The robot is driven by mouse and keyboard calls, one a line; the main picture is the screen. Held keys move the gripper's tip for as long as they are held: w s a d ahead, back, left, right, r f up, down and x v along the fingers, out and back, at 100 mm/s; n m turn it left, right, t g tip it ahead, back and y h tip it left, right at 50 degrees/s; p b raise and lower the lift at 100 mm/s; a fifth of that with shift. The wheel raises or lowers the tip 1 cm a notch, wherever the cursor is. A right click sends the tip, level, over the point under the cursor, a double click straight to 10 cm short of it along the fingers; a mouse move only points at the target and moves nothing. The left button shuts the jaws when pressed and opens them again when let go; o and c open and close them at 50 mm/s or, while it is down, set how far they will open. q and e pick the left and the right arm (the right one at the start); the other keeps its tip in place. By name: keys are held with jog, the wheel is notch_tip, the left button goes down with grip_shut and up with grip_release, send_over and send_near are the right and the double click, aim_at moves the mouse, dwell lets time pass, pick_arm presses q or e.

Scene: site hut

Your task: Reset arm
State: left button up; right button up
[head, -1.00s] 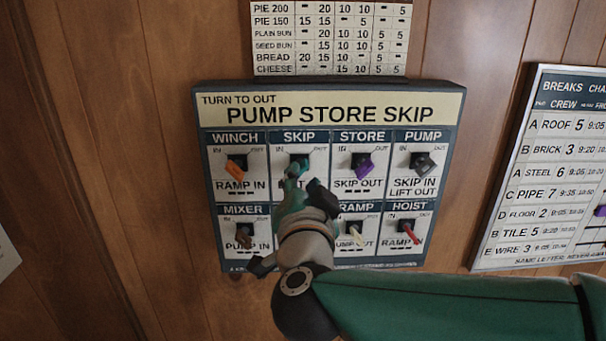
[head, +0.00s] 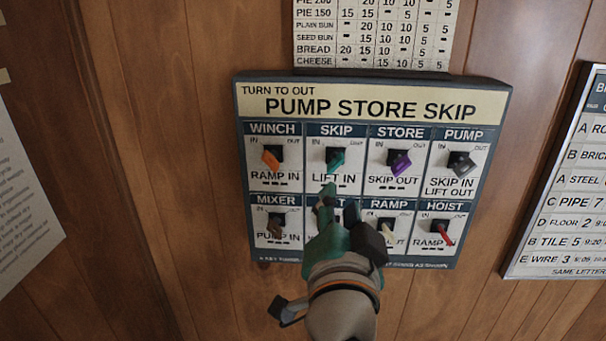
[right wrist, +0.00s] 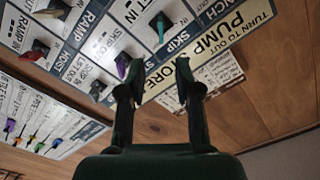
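A switch board (head: 245,185) headed "PUMP STORE SKIP" and "TURN TO OUT" hangs on the wall. Its top row has an orange WINCH knob (head: 270,161), a teal SKIP knob (head: 336,161), a purple STORE knob (head: 400,163) and a grey PUMP knob (head: 463,164). Below are a brown MIXER knob (head: 275,230), a pale RAMP knob (head: 387,232) and a red HOIST knob (head: 445,234). My right gripper (head: 345,215) is in front of the lower row, below the SKIP knob, hiding one switch. The right wrist view shows its fingers (right wrist: 161,85) apart and empty. My left gripper is out of view.
A printed chart (head: 375,35) hangs above the board. A breaks chart (head: 560,190) hangs at the right, and a white sheet (head: 22,200) at the left. Bare wooden wall (head: 170,130) lies between the sheet and the board.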

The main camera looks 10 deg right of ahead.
jog(key=w+a+f+n+g+y+p, duration=0.1)
jog(key=w+f+n+g+y, duration=0.15)
jog(key=f, duration=0.65)
jog(key=w+a+f+n+g+y+p, duration=0.1)
jog(key=w+f+n, duration=0.25)
jog(key=f, duration=0.55)
jog(key=w+a+f+n+g+y+p, duration=0.1)
jog(key=w+f+n+g+y, duration=0.15)
jog(key=f, duration=0.75)
jog(key=s+d+f+g+y, duration=0.15)
jog(key=s+f, duration=0.25)
jog(key=f, duration=0.4)
jog(key=s+d+f+g+h, duration=0.1)
jog(key=s+f+g, duration=0.25)
jog(key=f, duration=0.55)
jog(key=s+f+g+y+p, duration=0.2)
jog(key=s+f+g, duration=0.3)
jog(key=s+f, duration=0.4)
jog(key=s+n, duration=0.1)
jog(key=s, duration=0.4)
jog(key=shift+s+g, duration=0.4)
jog(key=shift+a+y, duration=0.1)
jog(key=shift+y, duration=0.15)
